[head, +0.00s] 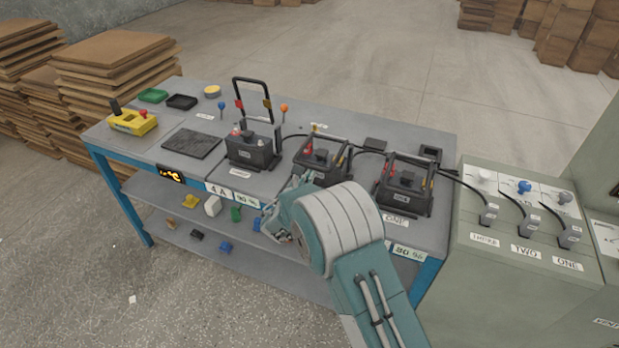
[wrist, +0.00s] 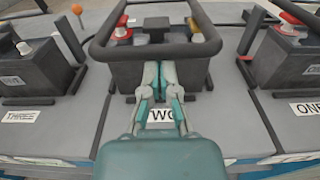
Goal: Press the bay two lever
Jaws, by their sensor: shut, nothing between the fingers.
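The bay two battery (head: 321,157), a dark block with a red cap, stands mid-bench. A black hoop-shaped lever lies low around its top; in the wrist view the lever (wrist: 120,53) spans the front of the battery (wrist: 125,75), with the TWO label below. My gripper (wrist: 160,66) is shut and empty, with its fingertips at the middle of the lever's front bar. I cannot tell whether they touch it. In the head view my gripper (head: 298,188) is just in front of bay two, partly hidden by my arm.
The bay three battery (head: 252,149), with its hoop lever (head: 265,84) upright, stands left. The bay one battery (head: 404,184) stands right. A grey cabinet (head: 500,255) with labelled plugs and a blue knob (head: 524,187) adjoins the bench. A yellow tool (head: 133,121) lies left.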

